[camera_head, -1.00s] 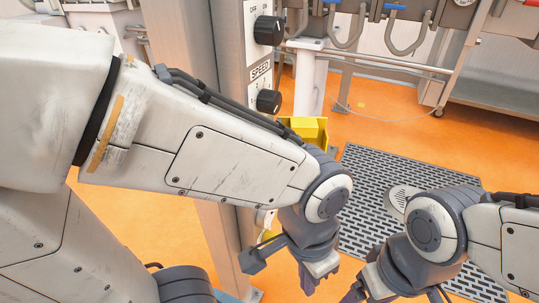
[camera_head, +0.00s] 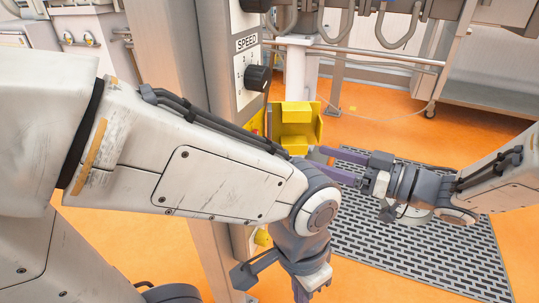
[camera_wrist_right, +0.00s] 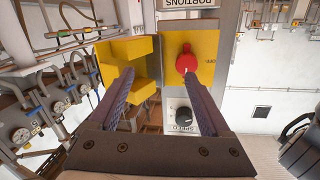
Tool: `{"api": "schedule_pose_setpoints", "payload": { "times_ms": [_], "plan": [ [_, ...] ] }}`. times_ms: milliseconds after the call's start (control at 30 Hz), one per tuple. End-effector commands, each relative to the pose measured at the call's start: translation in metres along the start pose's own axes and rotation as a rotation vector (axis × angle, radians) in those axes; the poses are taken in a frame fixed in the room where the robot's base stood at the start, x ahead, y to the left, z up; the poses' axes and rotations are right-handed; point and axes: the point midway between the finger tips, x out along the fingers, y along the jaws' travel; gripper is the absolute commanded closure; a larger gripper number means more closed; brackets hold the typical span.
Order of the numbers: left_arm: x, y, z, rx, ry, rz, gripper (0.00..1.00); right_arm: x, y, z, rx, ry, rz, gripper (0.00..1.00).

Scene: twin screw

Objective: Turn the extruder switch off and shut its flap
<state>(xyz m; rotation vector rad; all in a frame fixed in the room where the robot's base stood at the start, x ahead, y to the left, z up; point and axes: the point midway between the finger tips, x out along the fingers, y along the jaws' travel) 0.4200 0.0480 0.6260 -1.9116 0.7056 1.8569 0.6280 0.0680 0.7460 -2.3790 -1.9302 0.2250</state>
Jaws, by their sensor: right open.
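The yellow flap (camera_head: 296,137) of the switch box stands open, swung out from the post; it also shows in the right wrist view (camera_wrist_right: 127,50). The red switch (camera_wrist_right: 186,60) sits on a yellow plate (camera_wrist_right: 207,47) beside it; in the head view it is mostly hidden behind my left arm and the post. I cannot tell its setting. My right gripper (camera_head: 318,160) is open and empty, its fingers pointing at the flap and switch from the right; the fingers also show in the wrist view (camera_wrist_right: 158,78). My left gripper (camera_head: 306,288) hangs low in front of the post, its fingertips cut off.
A black SPEED knob (camera_head: 257,78) sits on the post's panel above the switch box; the wrist view shows it too (camera_wrist_right: 183,115). A grey slotted mat (camera_head: 430,245) lies on the orange floor. My left arm crosses in front of the post.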

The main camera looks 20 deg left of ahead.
Motion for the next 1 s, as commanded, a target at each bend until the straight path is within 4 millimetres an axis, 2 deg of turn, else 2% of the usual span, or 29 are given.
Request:
{"api": "schedule_pose_setpoints", "payload": {
  "times_ms": [100,200,367,700,833,1000],
  "plan": [
    [0.001,0.000,0.000,0.000,0.000,0.000,1.00,-0.001,-0.022,-0.003,0.032,0.029,-0.122,0.19],
    [0.002,0.000,0.000,0.000,0.000,0.000,1.00,0.001,-0.032,-0.005,0.043,0.038,-0.173,0.19],
    [0.010,-0.001,0.001,0.000,0.000,0.000,1.00,0.021,-0.038,-0.004,0.043,0.038,-0.186,0.19],
    [0.031,-0.002,0.002,0.000,0.000,0.000,1.00,0.081,-0.049,-0.007,0.042,0.040,-0.183,0.19],
    [0.035,-0.003,0.002,0.000,0.000,0.000,1.00,0.095,-0.050,-0.009,0.043,0.040,-0.181,0.19],
    [0.036,-0.003,0.002,0.000,0.000,0.000,1.00,0.102,-0.051,-0.010,0.044,0.039,-0.178,0.19]
  ]
}}
